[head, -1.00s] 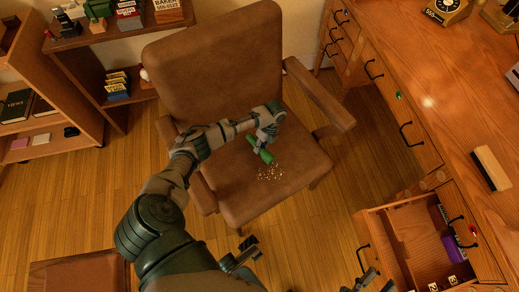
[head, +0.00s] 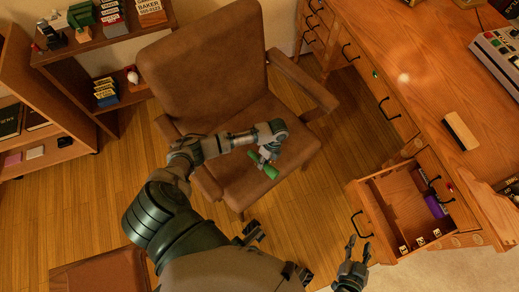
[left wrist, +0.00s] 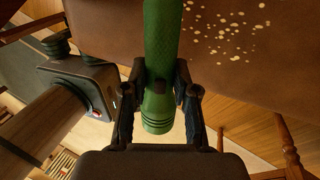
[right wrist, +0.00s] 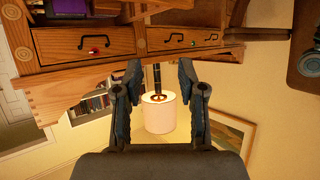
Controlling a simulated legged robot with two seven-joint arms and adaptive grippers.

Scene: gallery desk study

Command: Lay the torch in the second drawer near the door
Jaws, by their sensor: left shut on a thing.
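The green torch (head: 263,170) is in my left gripper (head: 268,157), above the brown chair seat. In the left wrist view the torch (left wrist: 158,60) lies lengthwise between the two fingers, which are shut on it. An open desk drawer (head: 383,224) stands at the right in the head view, well to the right of the torch. It holds a purple object, a dark object and several small labelled pieces. My right gripper (head: 358,250) is open and empty, near the drawer's left front corner. In the right wrist view its fingers are apart.
The brown chair (head: 205,65) has an armrest (head: 304,82) between the torch and the desk. The desk top (head: 425,60) holds a black-and-tan block (head: 460,131). Shut drawers line the desk front. Shelves (head: 85,50) stand at left. Wooden floor is clear between chair and drawer.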

